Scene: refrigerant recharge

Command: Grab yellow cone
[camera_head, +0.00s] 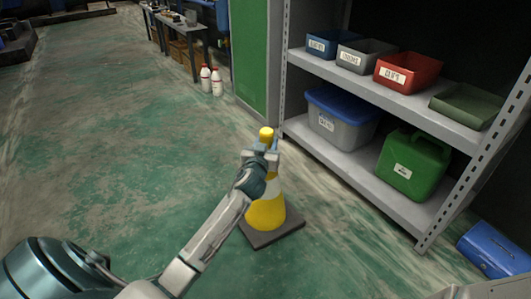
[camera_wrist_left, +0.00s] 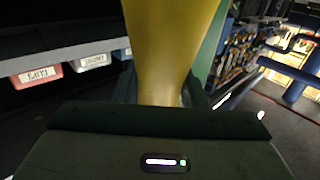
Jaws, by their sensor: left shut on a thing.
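A yellow cone (camera_head: 265,213) with a pale band and a dark square base (camera_head: 285,231) stands upright on the green floor, in front of the shelf's left post. My left gripper (camera_head: 262,155) is shut on the cone's upper part, just below its yellow top. In the left wrist view the cone (camera_wrist_left: 170,45) fills the upper middle, between the fingers. The gripper and forearm hide part of the cone in the head view. My right gripper is not in view.
A grey metal shelf (camera_head: 350,158) stands at the right with bins, a blue-lidded box (camera_head: 340,118) and a green canister (camera_head: 413,165). A blue case (camera_head: 495,250) lies at lower right. White bottles (camera_head: 211,80) stand farther back. The floor at left is clear.

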